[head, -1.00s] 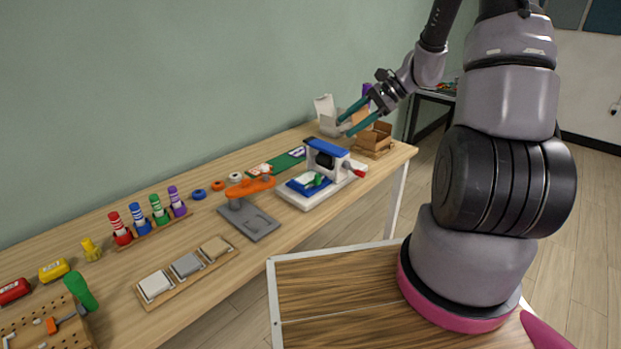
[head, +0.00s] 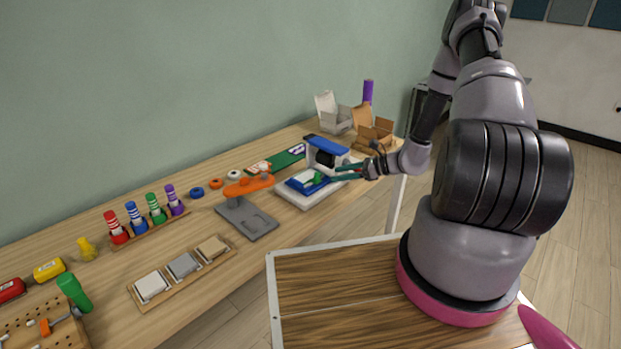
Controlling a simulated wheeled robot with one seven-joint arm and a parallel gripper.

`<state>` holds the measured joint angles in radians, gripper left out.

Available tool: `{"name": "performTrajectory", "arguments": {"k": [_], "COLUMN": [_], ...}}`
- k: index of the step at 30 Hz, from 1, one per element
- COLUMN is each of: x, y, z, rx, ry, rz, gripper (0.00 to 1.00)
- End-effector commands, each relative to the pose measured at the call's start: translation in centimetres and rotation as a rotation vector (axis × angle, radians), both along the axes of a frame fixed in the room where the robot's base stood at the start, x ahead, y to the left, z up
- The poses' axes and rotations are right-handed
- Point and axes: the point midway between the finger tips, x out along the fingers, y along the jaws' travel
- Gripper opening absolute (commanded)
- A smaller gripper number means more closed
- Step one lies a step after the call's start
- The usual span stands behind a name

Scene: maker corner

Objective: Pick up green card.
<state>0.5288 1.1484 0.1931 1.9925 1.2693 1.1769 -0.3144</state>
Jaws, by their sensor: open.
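A small green piece (head: 318,178), which looks like the green card, sits in the blue tray (head: 298,187) of a white press with a blue top (head: 326,144). A pale piece lies beside it in the tray; the details are too small to tell. My gripper (head: 336,173) has teal fingers, open and level, pointing left at the press. Its fingertips are at the right side of the press, close to the green piece. I cannot tell whether they touch anything.
The wooden table (head: 215,290) runs along the green wall. An orange-armed grey stand (head: 248,219) is left of the press. A green strip (head: 288,160) lies behind it. An open cardboard box (head: 374,132) and a white box (head: 334,117) stand at the far end.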

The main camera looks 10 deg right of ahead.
Motion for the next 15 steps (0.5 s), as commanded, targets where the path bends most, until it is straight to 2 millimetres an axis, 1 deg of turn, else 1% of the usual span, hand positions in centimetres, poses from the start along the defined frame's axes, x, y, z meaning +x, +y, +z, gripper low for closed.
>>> {"name": "performTrajectory", "arguments": {"k": [8,15], "x": [0.7,2.0], "y": [1.7,4.5], "z": [-0.9,-2.4], "rx": [0.0,-0.001], "ry": [0.0,0.0], "rz": [0.002,0.002], "gripper": [0.62,0.62]}}
